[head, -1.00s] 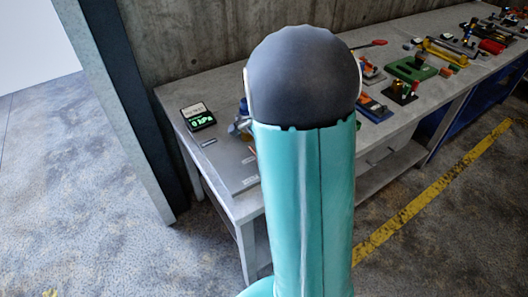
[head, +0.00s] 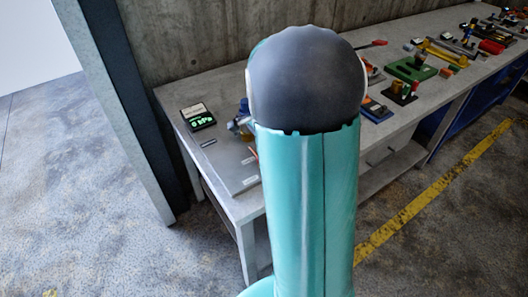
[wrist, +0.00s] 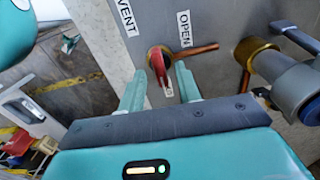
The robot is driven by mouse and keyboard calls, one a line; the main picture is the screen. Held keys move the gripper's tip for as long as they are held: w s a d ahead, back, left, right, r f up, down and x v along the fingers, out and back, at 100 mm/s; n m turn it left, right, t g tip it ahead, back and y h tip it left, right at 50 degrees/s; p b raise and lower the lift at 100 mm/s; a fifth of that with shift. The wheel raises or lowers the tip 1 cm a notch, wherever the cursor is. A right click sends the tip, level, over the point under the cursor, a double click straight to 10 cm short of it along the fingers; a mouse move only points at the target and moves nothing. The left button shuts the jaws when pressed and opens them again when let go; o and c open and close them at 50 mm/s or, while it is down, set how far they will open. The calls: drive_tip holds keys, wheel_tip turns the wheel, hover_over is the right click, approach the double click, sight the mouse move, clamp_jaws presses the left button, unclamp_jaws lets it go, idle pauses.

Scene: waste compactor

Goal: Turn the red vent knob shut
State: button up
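In the wrist view the red vent knob (wrist: 157,64) stands on a round brass fitting on a grey panel (wrist: 222,20). A VENT label (wrist: 126,17) and an OPEN label (wrist: 184,28) are on the panel near it. My gripper (wrist: 160,71) is open, with one finger on each side of the knob. A gap shows between the left finger and the knob; the right finger is closer, and I cannot tell if it touches. In the head view my arm hides the knob and my gripper.
A brass valve with a grey and blue handle (wrist: 297,88) is right of the knob, close to my gripper. A copper pipe (wrist: 200,49) runs between them. A digital gauge (head: 198,116) reading 0 kPa stands on the bench (head: 222,86). Tools lie farther right.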

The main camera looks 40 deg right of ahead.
wheel_tip(320, 180, up, 13)
drive_tip(key=shift+f, duration=0.2)
idle(0.5)
drive_tip(key=s+a+r+n+t, duration=0.1)
drive_tip(key=s+a+n+t, duration=0.1)
drive_tip(key=s+a+n, duration=0.5)
drive_tip(key=s+a+r+n+t, duration=0.2)
drive_tip(key=s+a+n+t, duration=0.1)
drive_tip(key=s+a+n, duration=0.5)
drive_tip(key=a+n, duration=0.3)
drive_tip(key=a, duration=0.3)
drive_tip(key=shift+r+n+t, duration=0.15)
drive_tip(key=shift+n+t, duration=0.15)
drive_tip(key=shift+n, duration=0.1)
drive_tip(key=shift+d, duration=0.15)
